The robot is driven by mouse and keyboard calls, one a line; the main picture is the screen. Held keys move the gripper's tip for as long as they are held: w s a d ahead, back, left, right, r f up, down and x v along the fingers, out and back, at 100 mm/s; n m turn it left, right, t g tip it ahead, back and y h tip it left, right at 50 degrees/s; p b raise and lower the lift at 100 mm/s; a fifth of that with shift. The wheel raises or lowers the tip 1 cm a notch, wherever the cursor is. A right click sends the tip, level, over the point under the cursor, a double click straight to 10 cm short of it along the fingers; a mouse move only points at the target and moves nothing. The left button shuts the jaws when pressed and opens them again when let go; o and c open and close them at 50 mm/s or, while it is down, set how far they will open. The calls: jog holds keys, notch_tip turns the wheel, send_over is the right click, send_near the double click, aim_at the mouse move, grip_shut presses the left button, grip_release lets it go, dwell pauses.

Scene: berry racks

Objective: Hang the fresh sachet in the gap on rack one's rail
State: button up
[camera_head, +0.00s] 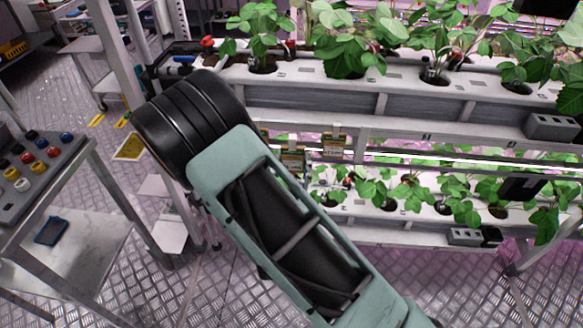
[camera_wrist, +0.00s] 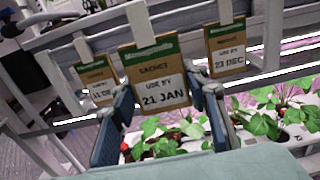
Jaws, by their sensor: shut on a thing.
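My gripper (camera_wrist: 164,98) is shut on a brown sachet with a green top band and a white label reading "USE BY 21 JAN" (camera_wrist: 156,75). The sachet is roughly upright, its white hook (camera_wrist: 140,22) in front of the rail (camera_wrist: 190,28). I cannot tell whether the hook touches the rail. A sachet reading "23 DEC" (camera_wrist: 226,50) hangs to its right and another (camera_wrist: 97,78), its date partly hidden, to its left. In the head view hanging sachets (camera_head: 333,146) show under the rail (camera_head: 400,130); my arm hides my gripper.
Strawberry plants (camera_wrist: 262,118) grow in a lower white trough below the sachets. An upper planted trough (camera_head: 300,75) is above the rail. A grey control box with coloured knobs (camera_head: 40,165) stands on a bench at left. The floor (camera_head: 235,265) beside the rack is clear.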

jog(key=w, duration=0.8)
jog(key=shift+d+f+b, duration=0.15)
jog(key=shift+f+b, duration=0.25)
jog(key=o, duration=0.9)
jog(key=shift+o, duration=0.2)
jog(key=shift+s, duration=0.1)
